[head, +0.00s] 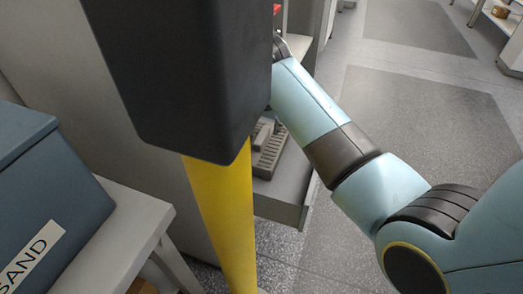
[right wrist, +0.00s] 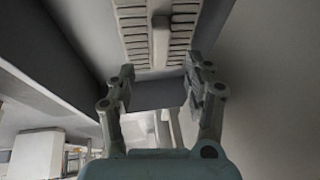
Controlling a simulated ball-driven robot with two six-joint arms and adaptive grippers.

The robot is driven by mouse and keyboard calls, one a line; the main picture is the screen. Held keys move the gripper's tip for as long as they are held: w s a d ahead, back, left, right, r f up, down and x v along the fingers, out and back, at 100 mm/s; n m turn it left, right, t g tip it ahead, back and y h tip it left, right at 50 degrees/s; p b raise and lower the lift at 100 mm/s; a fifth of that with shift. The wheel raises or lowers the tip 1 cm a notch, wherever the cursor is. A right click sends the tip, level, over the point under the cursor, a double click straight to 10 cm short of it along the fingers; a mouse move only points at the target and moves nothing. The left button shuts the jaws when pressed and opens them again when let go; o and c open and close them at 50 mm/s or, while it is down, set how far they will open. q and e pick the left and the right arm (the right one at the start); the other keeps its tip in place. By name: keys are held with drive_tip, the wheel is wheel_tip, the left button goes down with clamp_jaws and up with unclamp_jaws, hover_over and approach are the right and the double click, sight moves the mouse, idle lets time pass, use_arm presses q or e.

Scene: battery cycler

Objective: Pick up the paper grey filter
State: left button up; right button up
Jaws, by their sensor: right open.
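A grey slatted piece (head: 268,160), which may be the paper grey filter, lies on a grey ledge in the head view, partly hidden by a dark box-shaped body. In the right wrist view the slatted piece (right wrist: 135,42) shows at the top, with a raised bar (right wrist: 160,42) along its middle. My right gripper (right wrist: 158,80) is open, with its two fingers spread below the slatted piece in that picture. My left gripper is not in view.
The dark body (head: 190,75) sits on a yellow post (head: 222,215) in front of the ledge (head: 282,195). A blue box marked SAND (head: 45,195) stands on a grey table (head: 125,235) at the left. Open floor (head: 420,120) lies at the right.

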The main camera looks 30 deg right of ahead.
sight(262, 135)
drive_tip(key=shift+w+f, duration=0.1)
drive_tip(key=shift+f, duration=0.25)
drive_tip(key=b+x, duration=0.2)
drive_tip(key=x, duration=0.2)
drive_tip(key=shift+b, duration=0.3)
drive_tip(key=shift+w+d+f, duration=0.15)
drive_tip(key=shift+w+f, duration=0.1)
drive_tip(key=shift+f, duration=0.2)
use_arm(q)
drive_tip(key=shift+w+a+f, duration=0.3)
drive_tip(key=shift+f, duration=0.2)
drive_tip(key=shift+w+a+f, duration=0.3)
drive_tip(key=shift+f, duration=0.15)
use_arm(e)
drive_tip(key=shift+r, duration=0.1)
clamp_jaws()
